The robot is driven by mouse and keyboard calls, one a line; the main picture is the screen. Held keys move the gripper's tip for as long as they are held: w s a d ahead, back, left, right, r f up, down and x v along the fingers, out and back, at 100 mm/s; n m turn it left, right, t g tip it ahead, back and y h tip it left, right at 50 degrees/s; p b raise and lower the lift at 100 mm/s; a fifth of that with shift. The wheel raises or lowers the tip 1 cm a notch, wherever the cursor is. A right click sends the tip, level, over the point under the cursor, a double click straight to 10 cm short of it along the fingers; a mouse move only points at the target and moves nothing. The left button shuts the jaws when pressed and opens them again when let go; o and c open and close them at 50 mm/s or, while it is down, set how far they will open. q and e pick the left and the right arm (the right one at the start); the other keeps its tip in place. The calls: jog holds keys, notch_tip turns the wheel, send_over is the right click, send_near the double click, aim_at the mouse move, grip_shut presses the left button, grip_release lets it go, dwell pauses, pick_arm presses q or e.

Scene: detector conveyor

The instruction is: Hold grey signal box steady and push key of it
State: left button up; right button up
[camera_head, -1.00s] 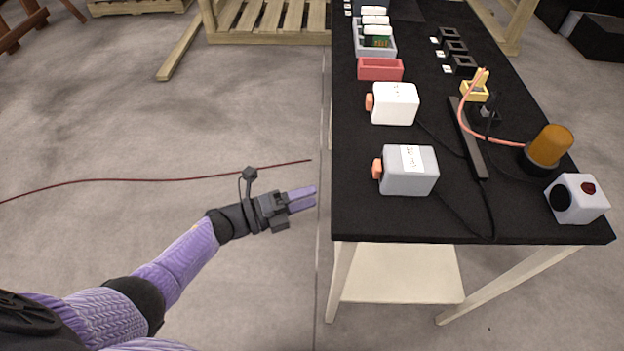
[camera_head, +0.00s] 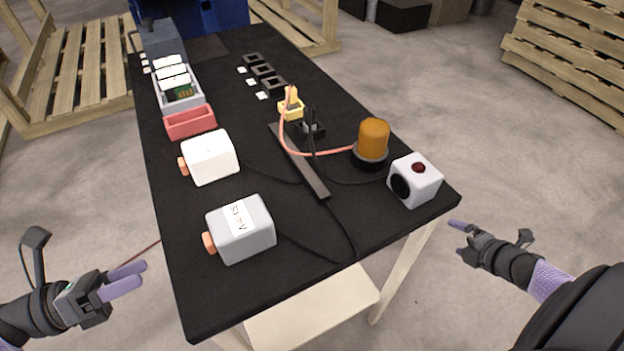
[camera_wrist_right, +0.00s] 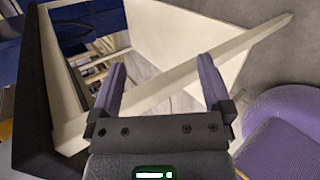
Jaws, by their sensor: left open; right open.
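The grey signal box (camera_head: 247,232) sits near the front left of the black table, with a white label on top and an orange key (camera_head: 208,243) on its left side. A cable runs from it to the right. My left gripper (camera_head: 128,279) is open and empty, off the table's left edge and apart from the box. My right gripper (camera_head: 460,238) is off the table's right edge, beyond the front right corner. In the right wrist view my right gripper (camera_wrist_right: 160,85) shows its two fingers apart with nothing between them.
A white signal box (camera_head: 210,157) with an orange key stands behind the grey one. A power strip (camera_head: 299,163), an orange lamp (camera_head: 372,142) and a white box with a red button (camera_head: 414,180) lie to the right. A red bin (camera_head: 190,122) is farther back. The table front (camera_head: 210,306) is clear.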

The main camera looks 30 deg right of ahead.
jog(key=w+r+n+t+y, duration=0.1)
jog(key=w+r+n+y, duration=0.25)
jog(key=r+n, duration=0.35)
jog(key=w+r+n+t+y, duration=0.1)
jog(key=w+r+n+y, duration=0.1)
jog(key=w+r+n, duration=0.45)
jog(key=w+a+r+n+g+y, duration=0.1)
jog(key=a+r+n+g+y, duration=0.2)
jog(key=r+n, duration=0.4)
jog(key=a+r+n+g+y, duration=0.25)
jog(key=a+r+n, duration=0.3)
jog(key=r, duration=0.35)
jog(key=n+g+y, duration=0.4)
jog(key=n+g, duration=0.3)
jog(key=n, duration=0.2)
send_near(248, 223)
jog(key=shift+w+a+f, duration=0.2)
jog(key=shift+w+f, duration=0.2)
jog(key=shift+f, duration=0.15)
jog(key=shift+w+a+f, duration=0.15)
jog(key=shift+w+f, duration=0.25)
jog(key=shift+f, duration=0.15)
jog(key=x, duration=0.9)
jog(key=shift+f, duration=0.15)
